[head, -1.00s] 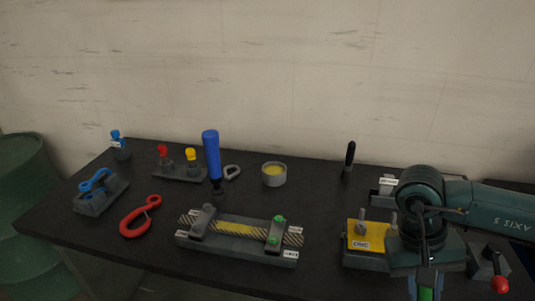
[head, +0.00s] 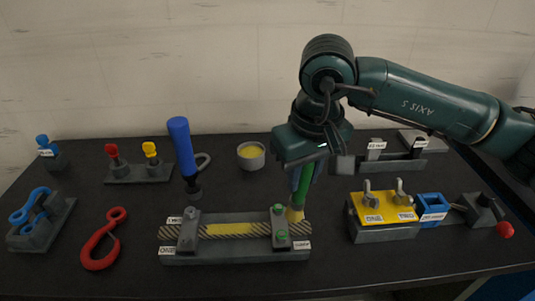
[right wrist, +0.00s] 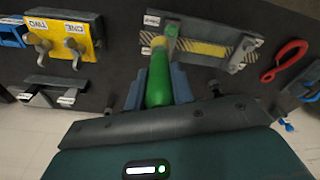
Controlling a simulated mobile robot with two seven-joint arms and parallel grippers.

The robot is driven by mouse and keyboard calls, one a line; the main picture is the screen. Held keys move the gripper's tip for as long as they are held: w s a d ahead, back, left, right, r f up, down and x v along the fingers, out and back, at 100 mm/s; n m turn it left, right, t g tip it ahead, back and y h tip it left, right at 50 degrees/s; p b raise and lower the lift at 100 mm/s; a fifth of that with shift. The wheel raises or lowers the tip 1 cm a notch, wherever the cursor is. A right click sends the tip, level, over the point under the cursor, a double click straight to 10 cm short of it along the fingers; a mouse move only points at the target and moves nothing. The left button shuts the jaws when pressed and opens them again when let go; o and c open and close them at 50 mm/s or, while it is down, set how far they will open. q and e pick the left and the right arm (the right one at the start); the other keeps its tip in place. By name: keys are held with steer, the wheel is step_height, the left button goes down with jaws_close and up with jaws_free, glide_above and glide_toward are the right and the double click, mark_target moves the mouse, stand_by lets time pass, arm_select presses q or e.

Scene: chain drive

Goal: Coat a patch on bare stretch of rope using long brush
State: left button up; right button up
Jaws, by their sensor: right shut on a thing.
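My right gripper (head: 303,172) is shut on the green handle of the long brush (head: 302,188), which points down. The handle also shows between the fingers in the right wrist view (right wrist: 158,88). The brush's yellowish bristles (head: 295,214) are at the right clamp of the rope holder (head: 225,257); I cannot tell whether they touch the rope. The striped rope (head: 261,230) lies across the holder under two grey clamps, with a yellow stretch (head: 230,230) between them. A grey pot (head: 251,163) with yellow contents stands behind. My left gripper is not in view.
A blue-handled tool (head: 181,145) stands upright behind the holder. A red hook (head: 100,243) lies to the left. A yellow-topped block (head: 383,210) with two hooks and a blue piece (head: 431,207) stand to the right. The table front is clear.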

steer(key=a+r+n+y+b, duration=0.1)
steer(key=a+r+n+y, duration=0.15)
steer(key=a+r, duration=0.25)
arm_select(q)
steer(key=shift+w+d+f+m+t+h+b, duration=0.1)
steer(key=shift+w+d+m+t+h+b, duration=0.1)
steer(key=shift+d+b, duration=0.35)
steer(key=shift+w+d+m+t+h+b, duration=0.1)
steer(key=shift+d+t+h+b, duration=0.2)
steer(key=shift+b, duration=0.35)
arm_select(e)
steer(key=shift+y, duration=0.25)
step_height(320, 180, down, 4)
steer(key=shift+f, duration=0.15)
